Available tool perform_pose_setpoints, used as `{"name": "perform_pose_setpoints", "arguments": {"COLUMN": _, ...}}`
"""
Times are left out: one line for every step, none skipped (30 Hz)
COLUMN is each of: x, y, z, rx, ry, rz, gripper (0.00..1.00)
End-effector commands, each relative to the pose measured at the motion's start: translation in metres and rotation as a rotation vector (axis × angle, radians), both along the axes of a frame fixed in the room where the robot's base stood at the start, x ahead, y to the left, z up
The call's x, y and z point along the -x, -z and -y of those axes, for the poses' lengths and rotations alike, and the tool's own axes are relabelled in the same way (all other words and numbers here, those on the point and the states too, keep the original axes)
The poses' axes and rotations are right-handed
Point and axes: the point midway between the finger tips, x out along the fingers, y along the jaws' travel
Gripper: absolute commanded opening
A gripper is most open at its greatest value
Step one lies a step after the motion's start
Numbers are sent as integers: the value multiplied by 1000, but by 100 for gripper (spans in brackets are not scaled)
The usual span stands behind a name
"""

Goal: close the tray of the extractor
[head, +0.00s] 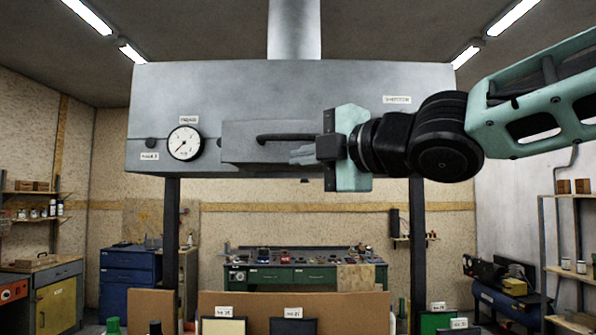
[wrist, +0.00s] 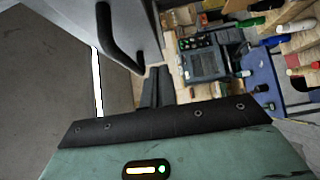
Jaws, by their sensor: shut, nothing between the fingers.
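The extractor (head: 350,85) is a wide grey metal hood with a duct above it. Its tray (head: 240,140) is a grey box with a dark bar handle (head: 285,138); it appears to stand out from the hood's front, by how much I cannot tell. In the wrist view the tray (wrist: 75,15) and its handle (wrist: 118,40) are at the upper left. The fingers also show in the wrist view (wrist: 152,85), shut and empty, apart from the handle. My gripper hides the tray's right end.
A round dial (head: 184,143) is on the hood's left front. Dark posts (head: 172,225) stand under the hood. A green workbench (head: 300,275) with small items is behind and below. A brown panel (head: 350,308) stands low in front. Shelves line both sides.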

Motion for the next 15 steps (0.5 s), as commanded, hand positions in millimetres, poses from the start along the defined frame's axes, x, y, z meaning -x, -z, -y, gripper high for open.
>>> {"name": "perform_pose_setpoints", "arguments": {"x": -8, "y": -1, "z": -7, "rx": 1, "ry": 0, "rz": -1, "gripper": 0}}
{"name": "perform_pose_setpoints", "arguments": {"x": -12, "y": -1, "z": -11, "rx": 1, "ry": 0, "rz": -2, "gripper": 0}}
{"name": "perform_pose_setpoints", "arguments": {"x": -19, "y": -4, "z": -11, "rx": 1, "ry": 2, "rz": -1, "gripper": 0}}
{"name": "perform_pose_setpoints", "arguments": {"x": -24, "y": -5, "z": -11, "rx": 1, "ry": 1, "rz": -1, "gripper": 0}}
{"name": "perform_pose_setpoints", "arguments": {"x": -28, "y": -5, "z": -10, "rx": 1, "ry": 1, "rz": -1, "gripper": 0}}
{"name": "perform_pose_setpoints", "arguments": {"x": -33, "y": -4, "z": -10, "rx": 1, "ry": 1, "rz": -1, "gripper": 0}}
{"name": "perform_pose_setpoints", "arguments": {"x": -37, "y": -4, "z": -10, "rx": 1, "ry": 0, "rz": -1, "gripper": 0}}
{"name": "perform_pose_setpoints", "arguments": {"x": -40, "y": -4, "z": -10, "rx": 1, "ry": 0, "rz": -1, "gripper": 0}}
{"name": "perform_pose_setpoints", "arguments": {"x": -43, "y": -3, "z": -10, "rx": 1, "ry": 0, "rz": -1, "gripper": 0}}
{"name": "perform_pose_setpoints", "arguments": {"x": -45, "y": -3, "z": -10, "rx": 0, "ry": 0, "rz": 0, "gripper": 0}}
{"name": "perform_pose_setpoints", "arguments": {"x": -47, "y": -3, "z": -10, "rx": 0, "ry": -1, "rz": 0, "gripper": 0}}
{"name": "perform_pose_setpoints", "arguments": {"x": -49, "y": -2, "z": -9, "rx": 0, "ry": -1, "rz": 0, "gripper": 0}}
{"name": "perform_pose_setpoints", "arguments": {"x": -50, "y": -2, "z": -9, "rx": 0, "ry": 0, "rz": 0, "gripper": 0}}
{"name": "perform_pose_setpoints", "arguments": {"x": -51, "y": -2, "z": -9, "rx": -1, "ry": 0, "rz": 1, "gripper": 0}}
{"name": "perform_pose_setpoints", "arguments": {"x": -51, "y": -1, "z": -9, "rx": -1, "ry": 0, "rz": 1, "gripper": 0}}
